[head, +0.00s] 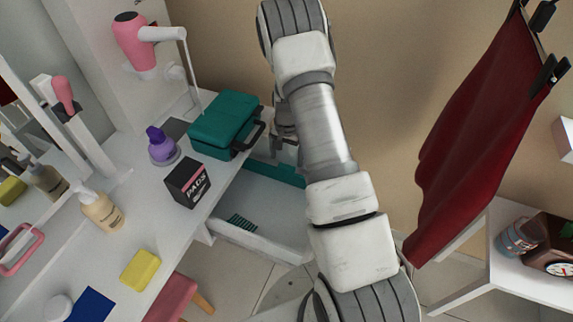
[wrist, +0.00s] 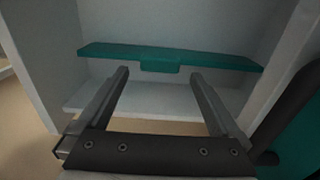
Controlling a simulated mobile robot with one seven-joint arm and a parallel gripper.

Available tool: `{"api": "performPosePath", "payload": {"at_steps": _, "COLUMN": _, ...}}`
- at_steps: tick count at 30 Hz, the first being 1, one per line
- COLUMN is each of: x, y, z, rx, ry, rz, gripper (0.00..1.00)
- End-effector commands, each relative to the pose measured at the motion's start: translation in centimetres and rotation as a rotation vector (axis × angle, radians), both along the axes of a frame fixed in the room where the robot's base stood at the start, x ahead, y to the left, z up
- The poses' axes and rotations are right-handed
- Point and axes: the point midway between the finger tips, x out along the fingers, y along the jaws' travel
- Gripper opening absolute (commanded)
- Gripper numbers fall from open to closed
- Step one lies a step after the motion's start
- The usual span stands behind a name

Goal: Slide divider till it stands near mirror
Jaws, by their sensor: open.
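The divider is a teal bar with a small tab at its middle; it spans the open white drawer (head: 262,238). In the wrist view the divider (wrist: 215,58) crosses the picture, and its tab lies between the fingertips of my gripper (wrist: 159,72). The fingers are apart and hold nothing; whether they touch the divider I cannot tell. In the head view the divider (head: 282,174) is partly hidden by my arm, and my gripper is mostly hidden too. The mirror (head: 30,150) stands at the left of the dressing table.
A teal case (head: 222,122) stands at the table edge beside my gripper, with a black PADS box (head: 187,182) and purple bottle (head: 161,147) close by. A ridged green piece (head: 241,222) shows at the drawer. A red garment (head: 475,140) hangs at right.

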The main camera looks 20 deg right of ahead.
Motion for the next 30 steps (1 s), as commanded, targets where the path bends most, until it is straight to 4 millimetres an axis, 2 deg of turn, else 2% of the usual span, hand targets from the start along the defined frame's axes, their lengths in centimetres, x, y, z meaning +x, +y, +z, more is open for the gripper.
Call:
{"api": "performPosePath", "payload": {"at_steps": 1, "x": -0.1, "y": 0.0, "z": -1.1, "rx": 0.001, "ry": 0.004, "rz": 0.0, "gripper": 1.0}}
{"api": "performPosePath", "payload": {"at_steps": 3, "x": -0.1, "y": 0.0, "z": -2.1, "rx": 0.001, "ry": 0.003, "rz": 0.0, "gripper": 1.0}}
{"api": "performPosePath", "payload": {"at_steps": 7, "x": 0.0, "y": 0.1, "z": -3.4, "rx": 0.001, "ry": 0.001, "rz": 0.001, "gripper": 1.0}}
{"api": "performPosePath", "payload": {"at_steps": 19, "x": 0.0, "y": 0.0, "z": -4.0, "rx": 0.0, "ry": 0.0, "rz": 0.001, "gripper": 0.98}}
{"api": "performPosePath", "payload": {"at_steps": 30, "x": 0.0, "y": 0.0, "z": -3.9, "rx": 0.0, "ry": 0.0, "rz": 0.001, "gripper": 0.32}}
